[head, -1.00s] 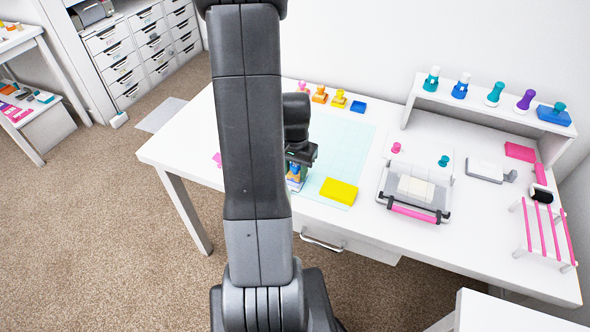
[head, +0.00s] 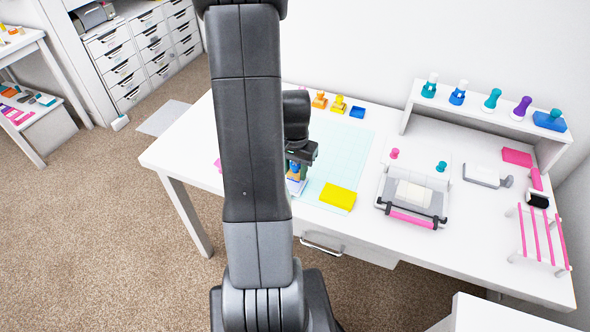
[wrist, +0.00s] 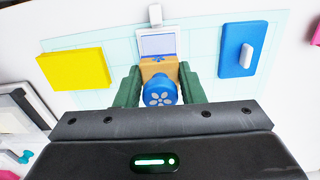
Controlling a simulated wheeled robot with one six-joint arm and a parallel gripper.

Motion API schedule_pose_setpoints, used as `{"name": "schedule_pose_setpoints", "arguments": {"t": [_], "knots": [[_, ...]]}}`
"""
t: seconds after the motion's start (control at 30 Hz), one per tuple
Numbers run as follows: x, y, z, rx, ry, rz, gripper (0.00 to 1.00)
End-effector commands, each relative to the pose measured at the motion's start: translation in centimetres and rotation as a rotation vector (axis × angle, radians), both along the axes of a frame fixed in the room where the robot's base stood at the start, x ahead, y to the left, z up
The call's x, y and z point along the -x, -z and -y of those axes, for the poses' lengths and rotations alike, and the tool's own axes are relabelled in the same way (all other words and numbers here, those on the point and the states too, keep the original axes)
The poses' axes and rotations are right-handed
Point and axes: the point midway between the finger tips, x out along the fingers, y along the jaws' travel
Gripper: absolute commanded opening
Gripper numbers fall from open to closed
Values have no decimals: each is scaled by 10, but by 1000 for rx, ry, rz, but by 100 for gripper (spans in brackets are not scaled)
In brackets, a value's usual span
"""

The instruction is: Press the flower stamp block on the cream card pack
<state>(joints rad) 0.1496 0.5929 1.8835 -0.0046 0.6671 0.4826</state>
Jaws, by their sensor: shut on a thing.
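The flower stamp block is a tan block with a round blue knob marked with a white flower (wrist: 160,90). My gripper (wrist: 158,88) is shut on it, with a green finger on each side. In the head view my gripper (head: 296,166) is low over the mat, partly behind my arm. A pale, lavender-edged flat square (wrist: 157,42) lies right beyond the block; I cannot tell whether they touch, or what it is. A stack of cream sheets (head: 413,194) on the grey and white trimmer, right of the mat, looks like the cream card pack.
A yellow block (head: 338,197) lies on the pale mat (head: 340,150) close to my gripper. A blue block with a white handle (wrist: 236,50) lies on its other side. Stamps stand on the white shelf (head: 480,118) at the back right. A pink-barred rack (head: 535,238) stands far right.

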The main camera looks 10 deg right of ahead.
Motion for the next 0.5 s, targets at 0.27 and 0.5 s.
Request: {"name": "schedule_pose_setpoints", "arguments": {"t": [0.27,0.5], "knots": [[0,-17,0,0,0,2,4],[0,-28,0,0,0,2,4]]}}
